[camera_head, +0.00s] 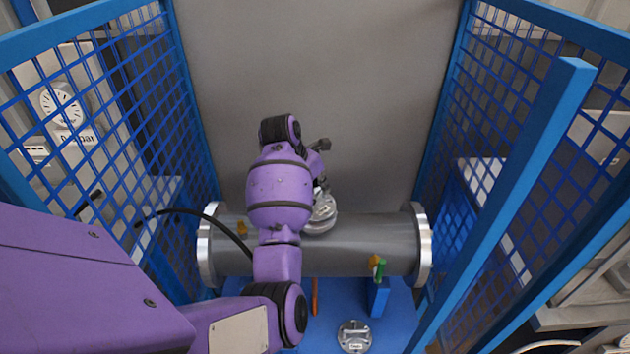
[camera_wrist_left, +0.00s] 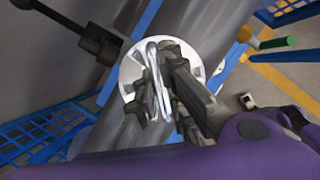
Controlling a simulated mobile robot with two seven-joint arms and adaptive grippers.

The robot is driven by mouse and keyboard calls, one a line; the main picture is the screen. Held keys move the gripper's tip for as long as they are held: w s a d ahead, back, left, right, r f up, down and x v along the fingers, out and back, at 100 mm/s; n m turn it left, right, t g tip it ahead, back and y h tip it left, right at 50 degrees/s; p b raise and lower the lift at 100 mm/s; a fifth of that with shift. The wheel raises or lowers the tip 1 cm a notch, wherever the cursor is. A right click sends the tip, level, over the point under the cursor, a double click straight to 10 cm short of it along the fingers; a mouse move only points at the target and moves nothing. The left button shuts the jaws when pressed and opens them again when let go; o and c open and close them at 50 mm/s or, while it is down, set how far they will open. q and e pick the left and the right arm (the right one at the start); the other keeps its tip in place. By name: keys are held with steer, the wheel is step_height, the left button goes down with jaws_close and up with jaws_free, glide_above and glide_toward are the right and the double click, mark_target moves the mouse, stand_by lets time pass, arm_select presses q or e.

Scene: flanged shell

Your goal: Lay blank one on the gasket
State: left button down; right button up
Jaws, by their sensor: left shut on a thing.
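A large grey pipe-like shell (camera_head: 350,240) with bright end flanges lies across the middle of the head view. A round silver disc (camera_head: 322,215) shows at its upper side, partly covered by my left gripper (camera_head: 321,187). In the left wrist view my left gripper (camera_wrist_left: 165,92) is shut on a shiny silver part, which looks like blank one (camera_wrist_left: 153,75). A round bright face (camera_wrist_left: 131,78) shows behind it; I cannot tell whether they touch. I cannot make out the gasket. My right gripper is not in view.
Another silver disc (camera_head: 354,337) lies on the blue base (camera_head: 330,345) in front. A blue block (camera_head: 378,297) with a green-tipped piece (camera_head: 380,270) stands near the shell's right end. Blue mesh fences (camera_head: 110,120) close off both sides.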

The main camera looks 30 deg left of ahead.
arm_select(q)
steer(key=shift+a, duration=0.1)
steer(key=shift+s+d+r, duration=0.1)
steer(key=shift+d+r, duration=0.05)
steer(key=shift+d, duration=0.1)
steer(key=shift+f, duration=0.2)
steer(key=c, duration=1.8)
jaws_free()
steer(key=shift+s+f, duration=0.1)
